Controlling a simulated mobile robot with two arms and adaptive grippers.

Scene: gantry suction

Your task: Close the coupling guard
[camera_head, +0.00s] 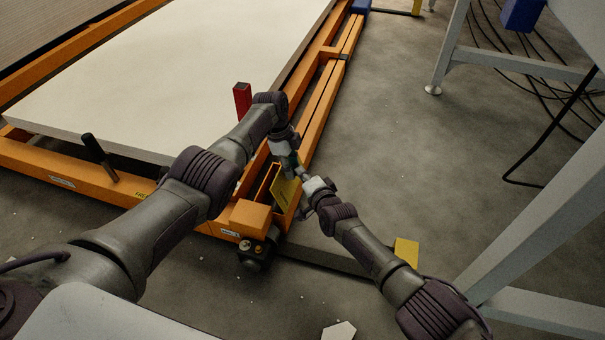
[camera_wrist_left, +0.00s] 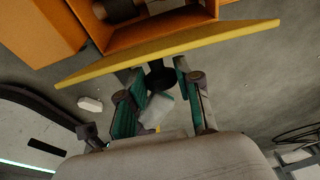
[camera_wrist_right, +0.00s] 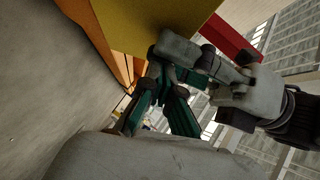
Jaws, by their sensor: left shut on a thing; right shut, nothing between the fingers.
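The coupling guard is a yellow panel (camera_head: 287,192) at the corner of the orange frame. In the left wrist view the panel (camera_wrist_left: 205,42) is seen nearly edge-on, standing beside an open orange housing (camera_wrist_left: 165,32) with a dark round part (camera_wrist_left: 118,9) inside. My left gripper (camera_head: 291,162) is shut on a dark round knob (camera_wrist_left: 160,78) on the panel's near side. My right gripper (camera_head: 301,174) is shut and empty, close beside the left one. In the right wrist view its fingertips (camera_wrist_right: 166,76) are just below the yellow panel (camera_wrist_right: 150,22), near the left gripper; contact is unclear.
A large white slab (camera_head: 170,75) lies on the orange frame (camera_head: 75,172). A red post (camera_head: 242,100) and a black handle (camera_head: 98,155) stand along its edge. Grey floor (camera_head: 390,150) is open to the right, with a white table leg (camera_head: 447,50) and cables beyond.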

